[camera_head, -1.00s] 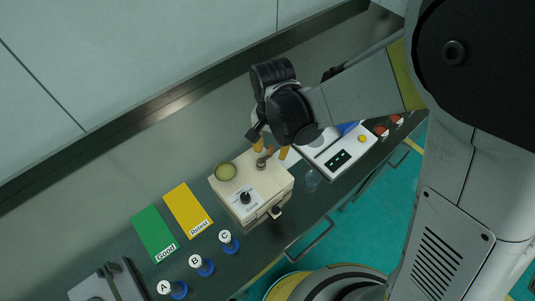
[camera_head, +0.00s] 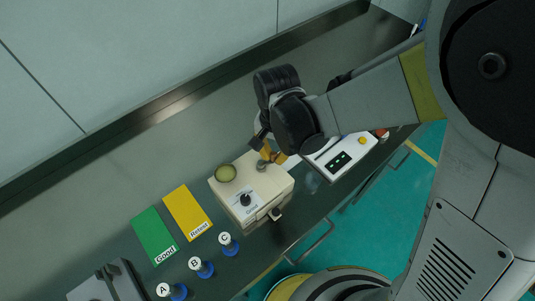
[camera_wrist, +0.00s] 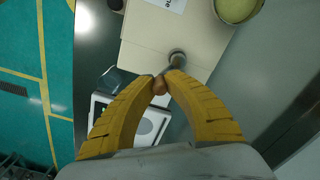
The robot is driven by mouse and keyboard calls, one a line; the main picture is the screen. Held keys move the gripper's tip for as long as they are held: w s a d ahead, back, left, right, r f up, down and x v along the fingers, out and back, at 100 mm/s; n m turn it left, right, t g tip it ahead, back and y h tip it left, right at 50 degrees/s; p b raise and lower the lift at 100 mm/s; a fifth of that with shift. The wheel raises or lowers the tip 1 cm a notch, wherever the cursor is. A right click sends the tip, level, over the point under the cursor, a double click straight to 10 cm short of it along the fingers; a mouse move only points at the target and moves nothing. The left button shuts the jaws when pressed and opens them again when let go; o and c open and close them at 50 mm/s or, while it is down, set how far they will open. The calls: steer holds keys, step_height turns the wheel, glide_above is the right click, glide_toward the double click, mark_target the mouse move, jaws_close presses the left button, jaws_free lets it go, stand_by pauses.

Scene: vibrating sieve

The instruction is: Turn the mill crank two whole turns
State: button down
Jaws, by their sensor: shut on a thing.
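My gripper (camera_head: 272,157) is above the mill's far right part. In the wrist view its yellow fingers (camera_wrist: 163,78) are shut on the brown grip. In the head view the fingers hide most of the grip.
A white device (camera_head: 341,157) with a dark display stands close to the mill's right. Yellow (camera_head: 187,210) and green (camera_head: 154,234) cards lie to the left. Blue-based bottles A (camera_head: 177,291), B (camera_head: 203,267) and C (camera_head: 229,243) line the front edge.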

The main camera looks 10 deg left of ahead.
steer(key=shift+s, duration=0.15)
steer(key=shift+s, duration=0.9)
steer(key=shift+s+a, duration=0.35)
steer(key=shift+s, duration=0.4)
steer(key=shift+a, duration=0.1)
